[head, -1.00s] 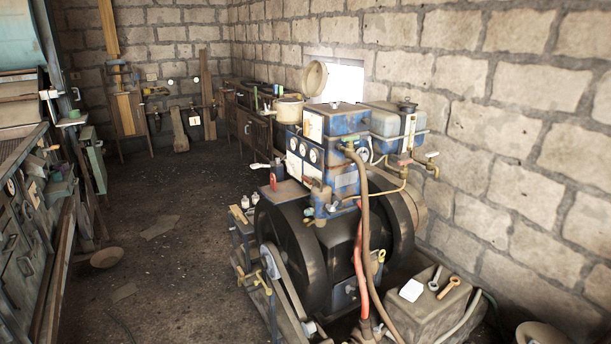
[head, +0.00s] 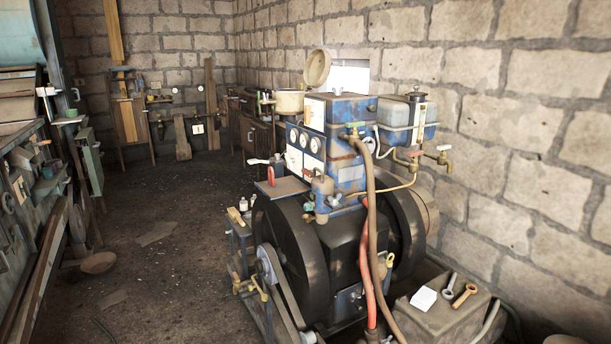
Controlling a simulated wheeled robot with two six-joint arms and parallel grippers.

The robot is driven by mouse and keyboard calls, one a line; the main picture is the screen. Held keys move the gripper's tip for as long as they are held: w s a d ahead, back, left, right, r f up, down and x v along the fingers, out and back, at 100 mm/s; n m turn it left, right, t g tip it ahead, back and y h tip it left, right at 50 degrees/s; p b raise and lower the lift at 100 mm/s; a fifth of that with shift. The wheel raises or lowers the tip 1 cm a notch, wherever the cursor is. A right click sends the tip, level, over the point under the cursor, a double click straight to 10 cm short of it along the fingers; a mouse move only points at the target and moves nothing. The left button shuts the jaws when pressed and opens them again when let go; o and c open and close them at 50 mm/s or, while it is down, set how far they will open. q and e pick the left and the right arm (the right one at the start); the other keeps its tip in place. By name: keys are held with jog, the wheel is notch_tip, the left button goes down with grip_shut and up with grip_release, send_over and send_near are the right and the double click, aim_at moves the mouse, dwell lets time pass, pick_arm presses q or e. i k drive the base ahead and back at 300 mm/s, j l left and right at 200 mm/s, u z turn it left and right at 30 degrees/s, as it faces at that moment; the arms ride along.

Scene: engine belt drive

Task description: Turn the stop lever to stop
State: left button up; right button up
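The engine (head: 335,240) stands right of centre in the head view, with a blue upper body and large dark flywheels. A red handle (head: 271,177) stands upright near its left top edge. A lever with a pale grip (head: 258,161) sticks out to the left just above it. A small yellow handle (head: 390,259) shows low on the near side. I cannot tell which of these is the stop lever or how it is set. Neither of my grippers is in view.
A belt (head: 281,290) runs down from the engine's left side. A grey box (head: 440,312) with a white card and wrenches stands at right front. Hoses hang before the engine. A stone wall stands behind it. The floor (head: 170,260) at left is mostly open, with a bowl (head: 98,263).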

aim_at(309, 173)
jog(key=i+j, duration=0.7)
jog(key=i, duration=0.25)
